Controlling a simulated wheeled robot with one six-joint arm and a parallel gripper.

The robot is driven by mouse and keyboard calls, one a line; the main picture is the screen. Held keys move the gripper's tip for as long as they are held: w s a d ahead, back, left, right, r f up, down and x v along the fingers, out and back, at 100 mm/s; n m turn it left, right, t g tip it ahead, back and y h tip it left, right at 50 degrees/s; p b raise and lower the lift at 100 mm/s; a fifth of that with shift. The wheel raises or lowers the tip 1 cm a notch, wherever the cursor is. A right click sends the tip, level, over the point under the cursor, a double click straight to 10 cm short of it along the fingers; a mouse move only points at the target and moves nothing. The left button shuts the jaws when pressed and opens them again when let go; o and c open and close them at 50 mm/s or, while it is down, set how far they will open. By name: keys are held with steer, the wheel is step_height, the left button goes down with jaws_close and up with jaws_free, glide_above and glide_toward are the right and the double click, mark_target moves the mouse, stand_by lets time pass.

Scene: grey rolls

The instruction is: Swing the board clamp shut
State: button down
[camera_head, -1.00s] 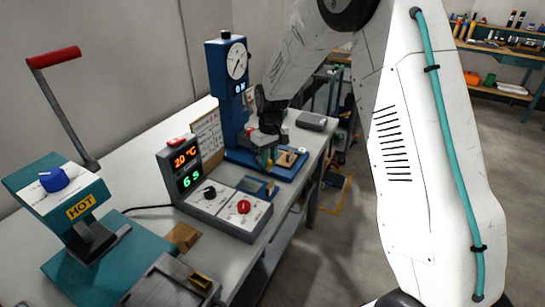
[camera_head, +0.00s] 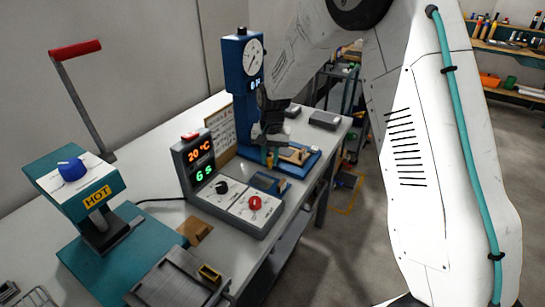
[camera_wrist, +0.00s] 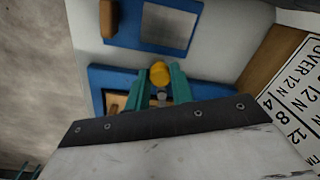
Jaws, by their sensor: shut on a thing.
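The blue test stand (camera_head: 247,75) with a round dial stands at the bench's far end. A small wooden board (camera_head: 295,154) lies on its blue base; its corner also shows in the wrist view (camera_wrist: 117,102). My gripper (camera_head: 270,160) is low at the left part of that base, beside the board. In the wrist view its teal fingers (camera_wrist: 160,80) are closed around a yellow knob (camera_wrist: 160,72) above a grey pin, which looks like the clamp's handle. The rest of the clamp is hidden by my gripper, so its angle cannot be told.
A control box (camera_head: 238,203) with knobs stands nearer on the bench, beside a small blue tray (camera_head: 268,183). A white placard (camera_head: 221,127) stands behind. A teal hot press (camera_head: 75,190) with a red-handled lever is at left. A grey box (camera_head: 324,120) lies at the far end.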

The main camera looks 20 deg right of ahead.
steer(key=shift+w+a+r, duration=0.1)
stand_by(0.5)
steer(key=c, duration=1.2)
jaws_free()
step_height(320, 180, up, 8)
steer(key=shift+f, duration=0.1)
